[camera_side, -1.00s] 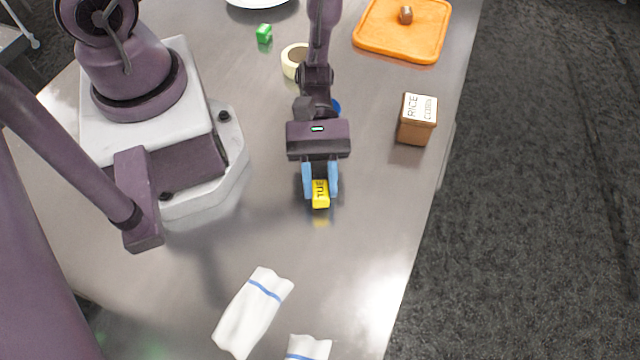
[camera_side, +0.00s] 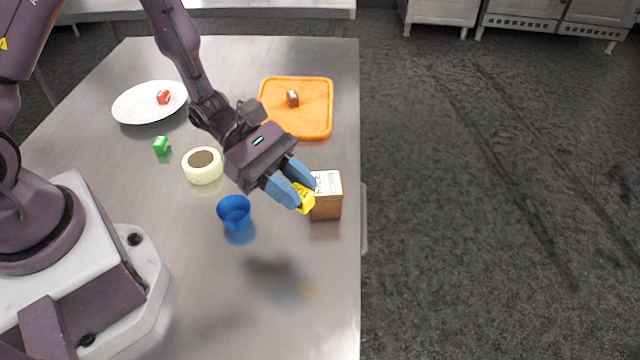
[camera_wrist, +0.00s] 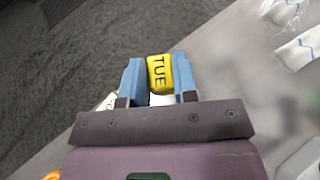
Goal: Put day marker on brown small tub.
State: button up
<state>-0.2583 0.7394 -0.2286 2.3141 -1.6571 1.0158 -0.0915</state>
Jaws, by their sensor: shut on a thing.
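The day marker (camera_side: 304,199) is a small yellow block; in the wrist view its face (camera_wrist: 160,74) reads TUE. My gripper (camera_side: 294,190) is shut on it, with one blue finger on each side. It is held above the table, just left of the brown small tub (camera_side: 325,206) in the side view. The tub has a white lid marked RICE and stands near the table's right edge. The marker and a finger overlap the tub's left side in this view; I cannot tell whether they touch. In the wrist view the tub is mostly hidden behind my gripper.
A green cube (camera_side: 161,146), a white plate (camera_side: 135,103) with a red cube, and an orange board (camera_side: 318,128) with a brown cube lie farther back. The front table is clear.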

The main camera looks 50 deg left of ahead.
aim_at(329, 193)
jog(key=w+a+r+n+t+y, duration=0.25)
jog(key=w+a+n+t, duration=0.3)
jog(key=w, duration=0.35)
jog(key=shift+n+t+y, duration=0.55)
jog(key=shift+y, duration=0.1)
jog(key=f, duration=0.4)
jog(key=shift+s+d+f, duration=0.15)
jog(key=shift+d, duration=0.2)
jog(key=shift+f, duration=1.95)
jog(key=shift+f, duration=0.15)
jog(key=o, duration=0.9)
